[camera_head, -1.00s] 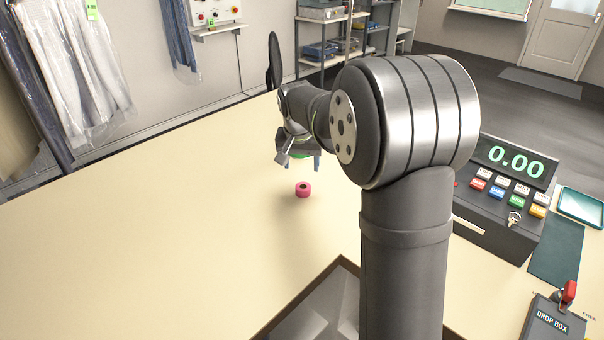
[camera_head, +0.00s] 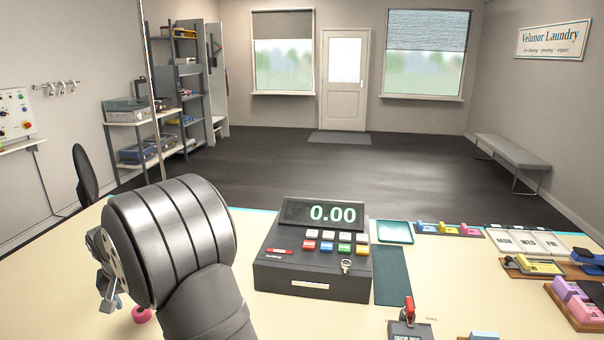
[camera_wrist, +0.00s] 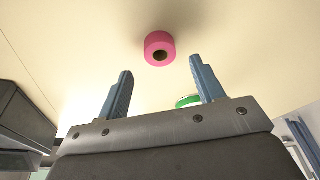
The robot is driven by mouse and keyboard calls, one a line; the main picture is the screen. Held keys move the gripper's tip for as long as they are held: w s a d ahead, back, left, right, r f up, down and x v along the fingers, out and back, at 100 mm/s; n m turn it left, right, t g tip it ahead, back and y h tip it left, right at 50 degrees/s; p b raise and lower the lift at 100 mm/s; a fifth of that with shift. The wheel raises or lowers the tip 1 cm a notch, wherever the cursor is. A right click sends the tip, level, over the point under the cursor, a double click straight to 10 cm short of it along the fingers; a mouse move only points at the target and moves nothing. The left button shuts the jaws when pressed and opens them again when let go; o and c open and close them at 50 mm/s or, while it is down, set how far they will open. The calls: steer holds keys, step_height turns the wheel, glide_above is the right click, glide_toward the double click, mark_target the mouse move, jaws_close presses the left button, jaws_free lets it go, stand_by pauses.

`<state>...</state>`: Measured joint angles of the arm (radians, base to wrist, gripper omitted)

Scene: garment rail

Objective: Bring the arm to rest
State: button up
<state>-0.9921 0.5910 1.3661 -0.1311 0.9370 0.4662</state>
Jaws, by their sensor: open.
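My gripper (camera_wrist: 157,92) shows in the wrist view with its two blue fingers spread apart and nothing between them. A pink roll (camera_wrist: 160,47) with a dark centre hole stands on the cream counter (camera_wrist: 90,40) beyond the fingertips, apart from them. In the head view the pink roll (camera_head: 142,314) is at the lower left, partly beside my arm. My arm's large joint hides most of the gripper there. A green ring-shaped thing (camera_wrist: 188,101) shows partly behind the right finger in the wrist view.
A cash register (camera_head: 313,270) reading 0.00 stands right of my arm. A drop box (camera_head: 410,328), a teal tray (camera_head: 394,232) and several coloured items on the boards lie further right. A shelf unit (camera_head: 185,85) and bench (camera_head: 510,152) stand beyond the counter.

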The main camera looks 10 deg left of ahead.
steer(key=x, duration=0.5)
steer(key=shift+f, duration=0.3)
steer(key=shift+w+a+r, duration=0.1)
steer(key=shift+r, duration=1.8)
